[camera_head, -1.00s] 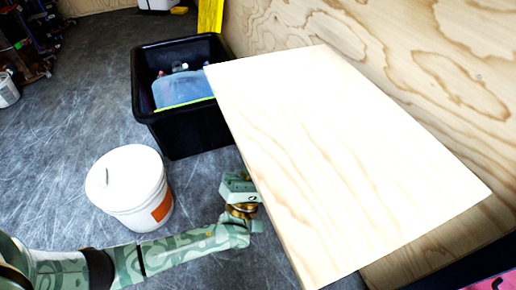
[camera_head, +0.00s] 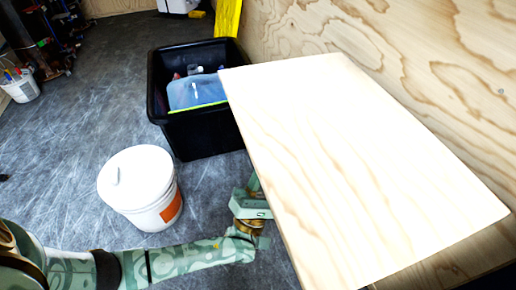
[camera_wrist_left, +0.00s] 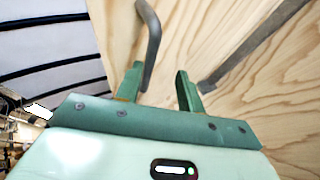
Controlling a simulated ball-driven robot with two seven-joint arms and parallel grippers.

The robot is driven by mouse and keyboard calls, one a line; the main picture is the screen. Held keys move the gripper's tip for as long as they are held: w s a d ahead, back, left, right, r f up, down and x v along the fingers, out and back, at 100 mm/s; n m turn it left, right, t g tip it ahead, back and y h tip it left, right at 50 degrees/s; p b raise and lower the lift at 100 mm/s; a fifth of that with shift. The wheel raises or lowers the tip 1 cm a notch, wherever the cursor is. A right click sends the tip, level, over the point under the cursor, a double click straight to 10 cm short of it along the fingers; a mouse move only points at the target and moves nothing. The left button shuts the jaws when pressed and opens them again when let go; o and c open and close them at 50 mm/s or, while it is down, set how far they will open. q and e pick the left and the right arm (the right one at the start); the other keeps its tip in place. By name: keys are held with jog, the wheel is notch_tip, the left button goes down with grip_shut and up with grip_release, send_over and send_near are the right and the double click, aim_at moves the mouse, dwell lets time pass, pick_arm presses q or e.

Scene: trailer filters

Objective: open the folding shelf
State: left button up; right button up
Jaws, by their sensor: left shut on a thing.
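The folding shelf (camera_head: 365,165) is a pale plywood panel, raised and roughly level, along the plywood wall on the right. My left gripper (camera_head: 252,195) is at its near left edge in the head view, its fingertips partly hidden by the panel. In the left wrist view, my left gripper (camera_wrist_left: 158,82) faces plywood, with a bent grey metal bar (camera_wrist_left: 151,38) running down between its fingers, close to the left finger. A second grey metal strip (camera_wrist_left: 235,62) crosses the wood at right. My right gripper is out of view.
A black bin (camera_head: 196,128) with bottles and a blue container stands behind the shelf's left edge. A white lidded bucket (camera_head: 137,190) stands just left of my left gripper, beside my forearm. Grey floor (camera_head: 85,130) is open at left. The plywood wall (camera_head: 390,45) bounds the right.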

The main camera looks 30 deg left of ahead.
pick_arm(q)
jog(key=v, duration=1.5)
jog(key=shift+s+f, duration=0.15)
jog(key=shift+s, duration=0.15)
